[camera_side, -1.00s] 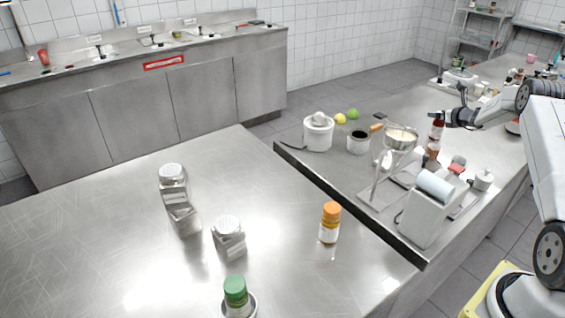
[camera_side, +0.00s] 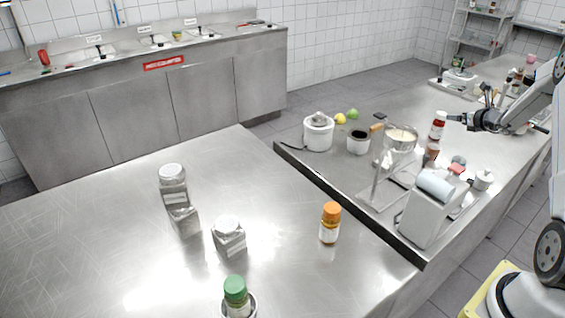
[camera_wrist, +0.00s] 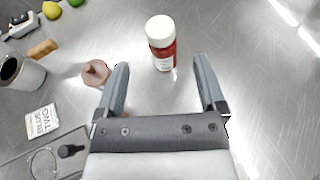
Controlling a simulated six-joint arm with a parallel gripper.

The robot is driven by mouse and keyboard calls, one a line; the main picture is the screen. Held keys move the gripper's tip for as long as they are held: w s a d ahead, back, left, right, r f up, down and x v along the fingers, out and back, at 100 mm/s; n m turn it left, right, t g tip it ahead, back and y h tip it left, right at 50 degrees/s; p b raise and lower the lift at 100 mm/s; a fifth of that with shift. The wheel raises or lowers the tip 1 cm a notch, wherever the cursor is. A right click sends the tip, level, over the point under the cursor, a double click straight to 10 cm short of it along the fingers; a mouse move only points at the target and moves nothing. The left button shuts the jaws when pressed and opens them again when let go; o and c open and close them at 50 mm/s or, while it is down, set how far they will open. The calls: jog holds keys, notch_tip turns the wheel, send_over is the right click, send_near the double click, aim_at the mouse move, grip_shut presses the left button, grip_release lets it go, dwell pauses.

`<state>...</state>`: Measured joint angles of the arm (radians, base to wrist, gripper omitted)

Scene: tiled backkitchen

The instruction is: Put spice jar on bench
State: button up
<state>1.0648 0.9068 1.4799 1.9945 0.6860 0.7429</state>
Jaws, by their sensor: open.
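A spice jar with red contents and a white cap stands upright on the right-hand steel counter, in the side view (camera_side: 438,126). It also shows in the wrist view (camera_wrist: 161,45), just beyond and between my fingertips, apart from both. My gripper (camera_wrist: 161,66) is open and empty; in the side view (camera_side: 456,118) it is to the right of the jar, pointing at it. The bench (camera_side: 110,240) is the steel table in the left foreground. A jar with an orange cap (camera_side: 330,223) and one with a green cap (camera_side: 236,296) stand on it.
A second, brownish jar (camera_side: 432,152) stands near the red one; its pinkish top shows beside my left finger (camera_wrist: 95,72). A pan on a stand (camera_side: 401,138), a white pot (camera_side: 318,132) and a grey machine (camera_side: 430,205) stand nearby. Several glass shakers (camera_side: 229,236) occupy the bench.

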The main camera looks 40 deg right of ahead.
jog(key=shift+v, duration=0.8)
jog(key=shift+w, duration=0.1)
